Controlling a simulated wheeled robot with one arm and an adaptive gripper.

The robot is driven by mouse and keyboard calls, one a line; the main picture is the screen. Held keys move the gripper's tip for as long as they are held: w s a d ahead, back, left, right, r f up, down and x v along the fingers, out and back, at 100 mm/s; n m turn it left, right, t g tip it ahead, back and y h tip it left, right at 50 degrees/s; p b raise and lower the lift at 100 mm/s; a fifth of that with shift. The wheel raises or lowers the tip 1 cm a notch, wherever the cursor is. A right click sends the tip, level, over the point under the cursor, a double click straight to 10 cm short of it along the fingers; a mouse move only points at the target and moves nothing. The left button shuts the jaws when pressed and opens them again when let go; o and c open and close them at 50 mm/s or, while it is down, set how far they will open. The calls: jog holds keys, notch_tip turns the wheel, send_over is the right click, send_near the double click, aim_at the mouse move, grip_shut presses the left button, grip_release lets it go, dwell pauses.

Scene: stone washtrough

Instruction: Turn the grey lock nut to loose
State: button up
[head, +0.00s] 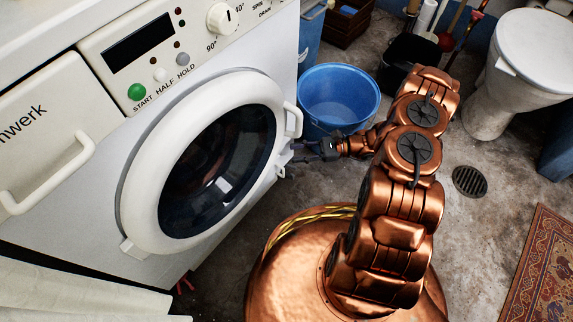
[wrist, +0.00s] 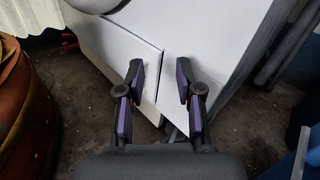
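I cannot make out the grey lock nut in either view. The white washing machine (head: 85,225) stands at the left in the head view, its round door (head: 145,180) shut. A small red part (head: 184,284) shows under its front edge, and a red part also shows at the left in the wrist view (wrist: 69,42). My gripper (head: 300,150) is beside the machine's front right edge, below the door handle. In the wrist view my gripper (wrist: 160,78) is open and empty, its two fingers apart in front of the machine's white lower panel (wrist: 120,55).
A blue bucket (head: 338,92) stands just behind my gripper. A toilet (head: 525,70), a floor drain (head: 469,181) and a patterned rug (head: 540,270) are to the right. Grey hoses or pipes (wrist: 285,45) run at the wrist view's right. Bare concrete floor lies between drain and rug.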

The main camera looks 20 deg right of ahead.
jog(key=f+m+t, duration=0.1)
jog(key=f, duration=0.1)
jog(key=w+d+f+m+t, duration=0.1)
jog(key=f+t, duration=0.1)
jog(key=f, duration=0.1)
jog(key=f+m+t, duration=0.1)
jog(key=f+m, duration=0.1)
jog(key=f, duration=0.1)
jog(key=shift+w+d+h+b, duration=0.3)
jog(key=shift+w+d+b, duration=0.1)
jog(key=f+m+t, duration=0.1)
jog(key=f, duration=0.1)
jog(key=d+f+t+h, duration=0.1)
jog(key=f, duration=0.2)
jog(key=f+m+t, duration=0.1)
jog(key=f, duration=0.1)
jog(key=shift+s+d+f+m+h+b, duration=0.2)
jog(key=shift+d+f+m+h+b, duration=0.05)
jog(key=shift+d+m+h+b, duration=0.1)
jog(key=shift+w+a+f+b, duration=0.15)
jog(key=shift+w+a+b, duration=0.15)
jog(key=shift+a, duration=0.1)
jog(key=shift+b+x, duration=1.4)
jog(key=shift+x, duration=1.95)
jog(key=shift+c, duration=0.4)
grip_shut()
